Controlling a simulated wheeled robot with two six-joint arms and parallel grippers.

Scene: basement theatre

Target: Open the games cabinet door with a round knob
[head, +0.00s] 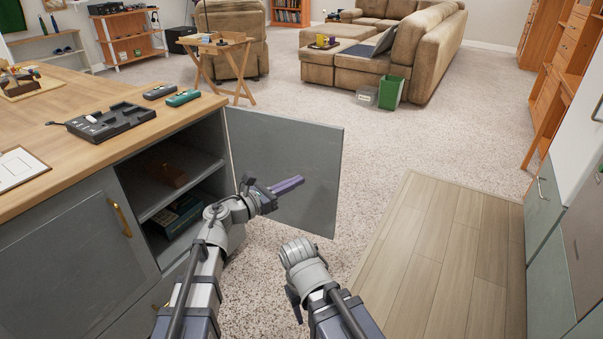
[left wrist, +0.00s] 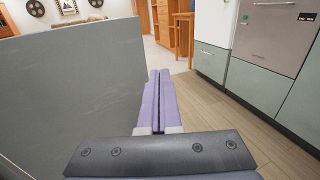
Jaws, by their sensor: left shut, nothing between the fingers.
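The games cabinet door (head: 285,165) is a flat grey panel that stands swung wide open, out from the cabinet's right side. Behind it the cabinet's shelves (head: 180,184) are exposed, with a few boxes on them. My left gripper (head: 300,181) is shut and empty, in front of the door's inner face in the head view. In the left wrist view the closed fingers (left wrist: 158,88) point past the door's edge, with the door (left wrist: 75,95) at left. The round knob is not visible. My right arm shows at lower centre; its gripper's fingers are not visible.
A wooden countertop (head: 95,149) with a black tray (head: 110,121) and two small devices lies above the cabinet. A neighbouring grey door (head: 70,250) has a brass bar handle. Carpet is clear ahead; grey-green drawers (head: 545,200) stand at right.

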